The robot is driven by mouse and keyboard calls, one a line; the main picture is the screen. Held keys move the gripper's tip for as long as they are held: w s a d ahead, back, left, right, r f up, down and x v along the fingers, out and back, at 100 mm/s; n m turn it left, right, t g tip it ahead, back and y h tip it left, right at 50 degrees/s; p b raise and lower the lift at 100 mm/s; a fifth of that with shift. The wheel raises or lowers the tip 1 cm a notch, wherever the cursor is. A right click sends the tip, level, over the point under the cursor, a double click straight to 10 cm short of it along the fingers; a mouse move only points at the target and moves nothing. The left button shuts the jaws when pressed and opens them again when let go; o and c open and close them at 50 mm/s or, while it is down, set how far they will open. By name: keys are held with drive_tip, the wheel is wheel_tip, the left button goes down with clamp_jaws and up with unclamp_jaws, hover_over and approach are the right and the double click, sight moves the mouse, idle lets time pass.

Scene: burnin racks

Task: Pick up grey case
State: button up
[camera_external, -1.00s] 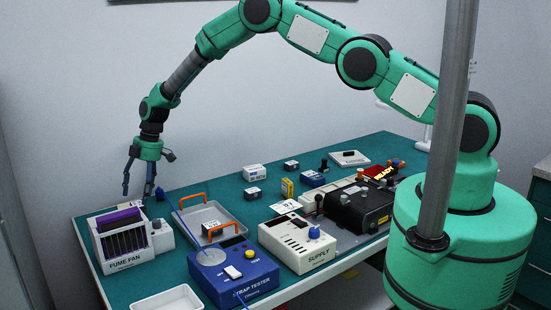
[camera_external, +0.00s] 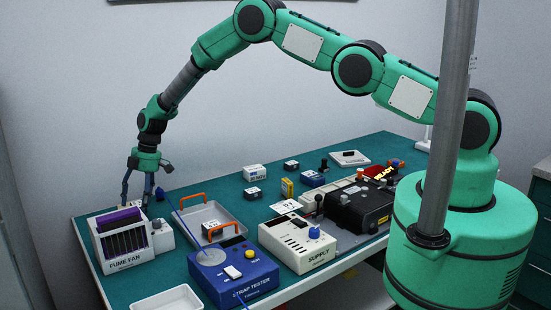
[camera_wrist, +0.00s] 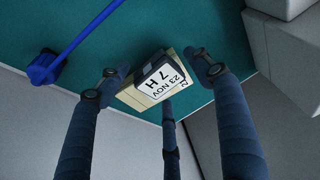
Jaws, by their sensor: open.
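A small dark grey case (camera_wrist: 151,70) with a white label reading "23 NOV" and "7 H" shows in the wrist view. It lies against a flat cream piece (camera_wrist: 131,98) on the green tabletop. My gripper (camera_wrist: 158,80) is open, its dark blue fingers spread around the case at left, right and below in the picture. I cannot tell whether any finger touches it. The case cannot be made out there.
A blue cable with a blue plug (camera_wrist: 42,69) lies near the case. A tray with orange handles (camera_external: 212,218), a blue strap tester (camera_external: 235,285) and a supply box (camera_external: 297,243) stand to the right.

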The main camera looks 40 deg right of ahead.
sight(139, 203)
drive_tip(key=shift+c, duration=0.2)
drive_tip(key=c, duration=1.3)
drive_tip(key=shift+r, duration=0.15)
drive_tip(key=shift+r+b, duration=0.3)
drive_tip(key=shift+r, duration=1.3)
drive_tip(key=s+d, duration=0.2)
drive_tip(key=s, duration=0.2)
drive_tip(key=s+d+r+b, duration=0.1)
drive_tip(key=s+d, duration=0.2)
drive_tip(key=s, duration=0.2)
drive_tip(key=s+d+b, duration=0.1)
drive_tip(key=s+d, duration=0.2)
drive_tip(key=s, duration=0.1)
drive_tip(key=shift+s+d+r, duration=0.25)
drive_tip(key=shift+r, duration=0.05)
